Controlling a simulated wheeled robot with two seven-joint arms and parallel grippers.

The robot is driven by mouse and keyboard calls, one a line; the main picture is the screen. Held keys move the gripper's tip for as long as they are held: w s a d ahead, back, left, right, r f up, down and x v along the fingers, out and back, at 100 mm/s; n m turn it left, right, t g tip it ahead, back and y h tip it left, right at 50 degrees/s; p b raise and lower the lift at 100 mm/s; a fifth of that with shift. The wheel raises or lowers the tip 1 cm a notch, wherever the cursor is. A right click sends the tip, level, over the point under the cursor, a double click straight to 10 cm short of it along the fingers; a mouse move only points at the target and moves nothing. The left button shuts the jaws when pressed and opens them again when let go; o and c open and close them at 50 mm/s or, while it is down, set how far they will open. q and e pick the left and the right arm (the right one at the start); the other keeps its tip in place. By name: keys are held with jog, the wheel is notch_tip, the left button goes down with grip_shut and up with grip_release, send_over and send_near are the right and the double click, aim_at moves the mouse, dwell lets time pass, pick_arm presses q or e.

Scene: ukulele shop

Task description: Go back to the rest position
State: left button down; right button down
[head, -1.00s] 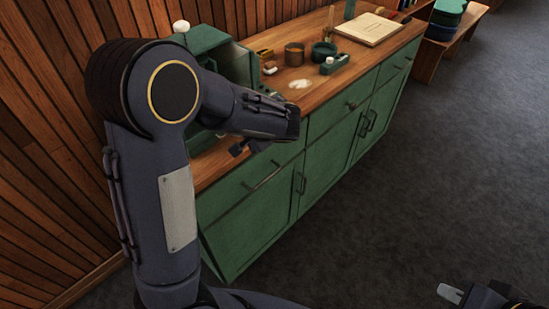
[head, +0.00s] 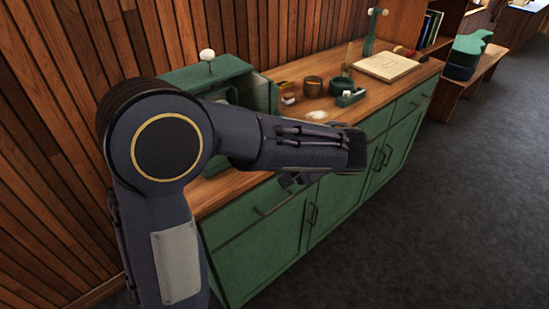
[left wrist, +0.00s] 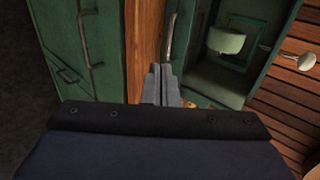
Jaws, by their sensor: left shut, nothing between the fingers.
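My left arm reaches from the lower left of the head view, its forearm stretched over the front of the wooden counter (head: 240,182). My left gripper (left wrist: 160,86) shows in the left wrist view with its two grey fingers together and nothing between them. In the head view a small dark part of it (head: 292,182) shows below the forearm, in front of the green cabinet (head: 262,250). My right gripper is out of view.
A green box (head: 205,74) with an open front (left wrist: 245,50) stands behind my left arm. A bench (head: 466,78) stands far right. Floor (head: 440,220) at right is clear.

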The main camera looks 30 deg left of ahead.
pick_arm(q)
jog(key=shift+s+d+r, duration=0.1)
jog(key=shift+d+r, duration=0.1)
jog(key=s+a+f+n+g+h, duration=0.1)
jog(key=s+a+f+h, duration=0.15)
jog(key=s, duration=0.35)
jog(key=s+a+f+n+g+h, duration=0.1)
jog(key=s+a+h, duration=0.1)
jog(key=s+h, duration=0.25)
jog(key=s+d+n+t+h, duration=0.3)
jog(key=s+d+h, duration=0.3)
jog(key=s, duration=0.6)
jog(key=shift+d+n+t, duration=0.35)
jog(key=shift+n+t, duration=0.05)
jog(key=shift+n, duration=0.2)
